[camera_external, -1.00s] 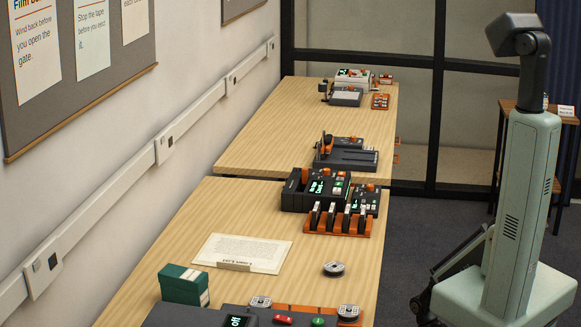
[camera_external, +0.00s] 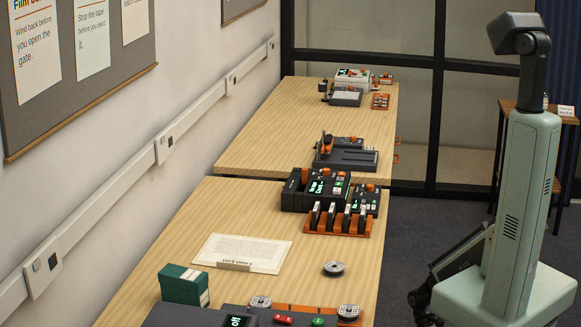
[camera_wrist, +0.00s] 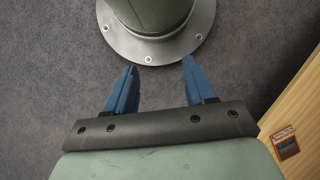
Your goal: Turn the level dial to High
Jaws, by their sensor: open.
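I cannot make out the level dial for certain in either view. Several dark and orange devices stand on the tables, among them a black unit with lit green displays (camera_external: 319,188) on the near table and a grey-white unit (camera_external: 352,77) at the far end. My gripper (camera_wrist: 157,72) shows in the wrist view with its two blue fingers apart and nothing between them. It points down over grey carpet beside my own round base, away from the devices. In the external view my gripper is not clearly visible.
The near table (camera_external: 150,262) also holds a paper sheet (camera_external: 243,252), a green box (camera_external: 184,285) and a metal reel (camera_external: 333,268). A black device with an orange handle (camera_external: 346,157) sits on the far table (camera_external: 250,135). A wooden stand (camera_external: 507,135) is at right.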

